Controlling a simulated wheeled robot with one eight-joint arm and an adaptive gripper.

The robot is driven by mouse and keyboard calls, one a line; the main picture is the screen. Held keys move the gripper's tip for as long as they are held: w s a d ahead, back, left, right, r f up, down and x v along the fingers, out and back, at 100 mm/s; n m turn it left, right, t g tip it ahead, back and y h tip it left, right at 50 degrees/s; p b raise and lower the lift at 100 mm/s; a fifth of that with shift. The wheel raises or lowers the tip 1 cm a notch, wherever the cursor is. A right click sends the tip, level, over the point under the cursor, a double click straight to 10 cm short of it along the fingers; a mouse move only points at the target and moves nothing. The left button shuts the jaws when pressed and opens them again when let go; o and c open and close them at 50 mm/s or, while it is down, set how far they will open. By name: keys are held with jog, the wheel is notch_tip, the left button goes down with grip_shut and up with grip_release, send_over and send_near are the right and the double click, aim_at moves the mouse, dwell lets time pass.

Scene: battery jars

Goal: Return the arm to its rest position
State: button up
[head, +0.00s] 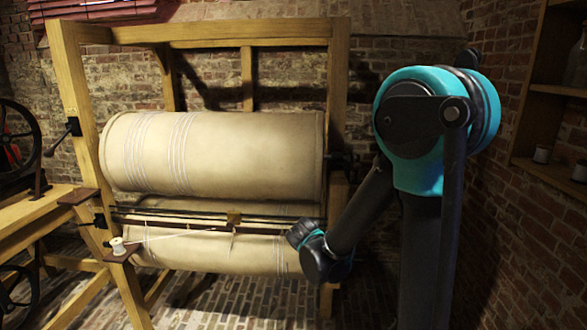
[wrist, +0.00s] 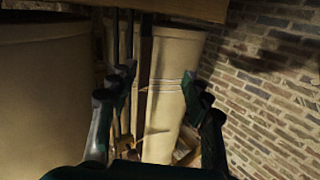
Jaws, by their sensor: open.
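My gripper is open in the wrist view (wrist: 158,82), its dark fingers spread apart with nothing between them. Beyond the fingers lie the lower cloth roller and the dark rods of the wooden frame; I cannot tell how far off they are. In the head view my arm reaches down and left from its teal joint. Its end is bent in front of the right part of the lower cloth roller (head: 200,252), and the fingers cannot be made out there.
A wooden frame (head: 200,35) carries a large upper cloth roller (head: 215,155). A white thread spool (head: 118,245) stands on a small ledge at the lower left, with thread running right. Brick walls stand behind and right, with wooden shelves (head: 560,90) at the right. Brick floor shows below.

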jog(key=s+d+f+m+g, duration=0.35)
jog(key=s+d+m, duration=0.55)
jog(key=s+d, duration=0.3)
jog(key=s+d+f+m+g+y, duration=0.1)
jog(key=s+d+f+m+g, duration=0.1)
jog(key=s+m, duration=0.4)
jog(key=s, duration=0.5)
jog(key=shift+s+d+m+g, duration=0.3)
jog(key=shift+s+m+g, duration=0.05)
jog(key=shift+m, duration=0.05)
